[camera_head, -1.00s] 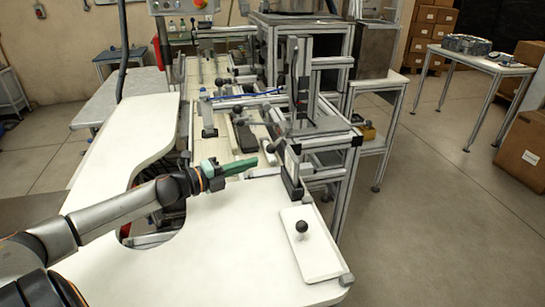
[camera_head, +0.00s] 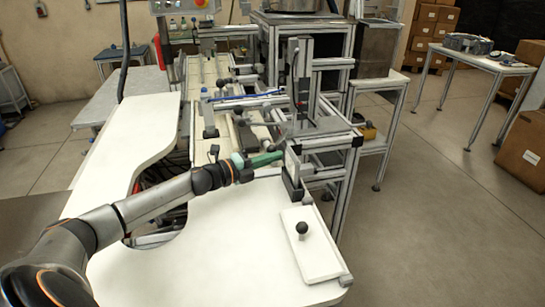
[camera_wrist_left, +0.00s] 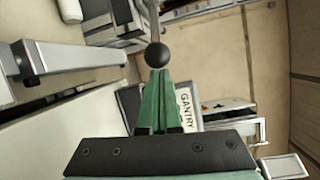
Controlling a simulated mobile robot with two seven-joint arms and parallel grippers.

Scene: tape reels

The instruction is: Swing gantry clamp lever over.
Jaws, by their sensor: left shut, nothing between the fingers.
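The gantry clamp lever shows in the left wrist view as a black ball knob (camera_wrist_left: 158,55) on a metal rod. The knob is just beyond the tips of my left gripper (camera_wrist_left: 158,78); I cannot tell whether they touch. The green fingers are pressed together with nothing between them. In the head view my left gripper (camera_head: 281,154) reaches right, close to the front of the gantry post (camera_head: 292,172), and the lever knob is hard to make out there. A white label reading GANTRY (camera_wrist_left: 186,110) is right of the fingers in the wrist view. My right gripper is not in view.
The white worktop (camera_head: 215,250) below my left arm is mostly clear. A white plate (camera_head: 318,255) with a black ball knob (camera_head: 302,227) lies at its right. The aluminium frame (camera_head: 340,190) stands right of the gripper; rails and other levers lie behind.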

